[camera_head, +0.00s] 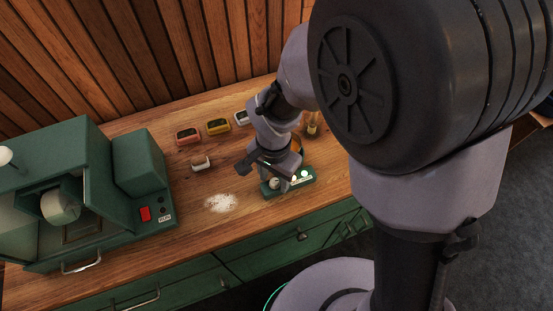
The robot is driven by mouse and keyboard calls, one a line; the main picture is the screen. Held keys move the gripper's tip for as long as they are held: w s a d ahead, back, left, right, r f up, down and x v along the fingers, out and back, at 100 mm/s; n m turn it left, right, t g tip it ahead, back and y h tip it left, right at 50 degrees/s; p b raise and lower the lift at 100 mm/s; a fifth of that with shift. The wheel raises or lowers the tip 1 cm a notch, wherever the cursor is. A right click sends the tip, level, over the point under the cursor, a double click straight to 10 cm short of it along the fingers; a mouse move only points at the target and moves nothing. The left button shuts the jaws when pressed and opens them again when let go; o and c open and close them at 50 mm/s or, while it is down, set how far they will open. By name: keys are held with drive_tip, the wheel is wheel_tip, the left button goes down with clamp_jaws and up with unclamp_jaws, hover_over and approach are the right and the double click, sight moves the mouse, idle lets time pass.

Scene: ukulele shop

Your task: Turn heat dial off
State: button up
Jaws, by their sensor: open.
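A small green control box (310,182) sits near the front edge of the wooden counter. A pale round knob (274,183), which looks like the heat dial, is at its left end. Small bright spots show farther right on the box. My gripper (264,175) is open just above the left part of the box, with one dark finger out to the left and the other close to the knob. I cannot tell whether it touches the knob. The gripper and wrist hide part of the box, and the dial's setting is too small to read.
A green machine (139,163) with a red switch (145,214) stands at left. Red (187,136), yellow (217,126) and white (241,118) small boxes line the back. A white roll-like item (201,163) and white powder (221,203) lie left of my gripper. An amber jar (312,128) stands behind.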

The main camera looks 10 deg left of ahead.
clamp_jaws()
drive_tip(key=shift+n, duration=0.3)
drive_tip(key=n, duration=0.4)
drive_tip(key=shift+n+p, duration=0.3)
drive_tip(key=shift+p, duration=0.1)
drive_tip(key=n+p, duration=0.1)
drive_tip(key=n, duration=0.4)
drive_tip(key=n+p, duration=0.1)
drive_tip(key=n, duration=0.4)
drive_tip(key=shift+n, duration=0.4)
drive_tip(key=shift+n+p, duration=0.6)
drive_tip(key=shift+n, duration=1.6)
